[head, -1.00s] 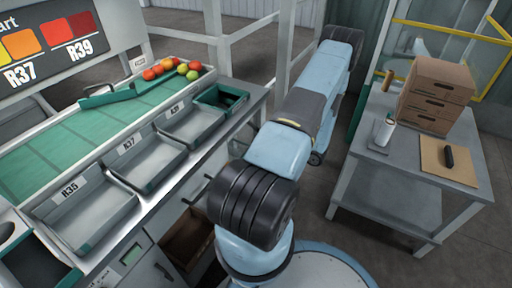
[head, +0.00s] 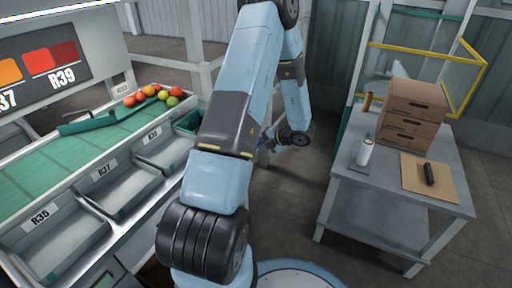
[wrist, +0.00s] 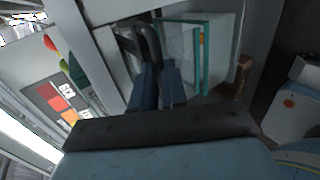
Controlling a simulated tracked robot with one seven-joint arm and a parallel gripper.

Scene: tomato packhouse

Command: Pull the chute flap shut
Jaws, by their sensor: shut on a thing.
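My gripper (wrist: 156,72) shows in the wrist view with its two dark blue fingers close together, shut on a dark curved handle (wrist: 140,38). Right beside the handle is a pale panel with teal edges (wrist: 184,48), which looks like the chute flap; a thin yellow strip shows near it. I cannot tell how far it stands open. In the head view my arm reaches away from me and its end is low, past the sorting bench. The flap and handle cannot be made out there.
The bench has a green belt (head: 58,160) with several tomatoes (head: 150,95) at its far end and grey bins (head: 120,190) along its front. To the right a grey table (head: 390,200) holds stacked cartons (head: 414,112) and a white bottle (head: 364,152). Floor between is clear.

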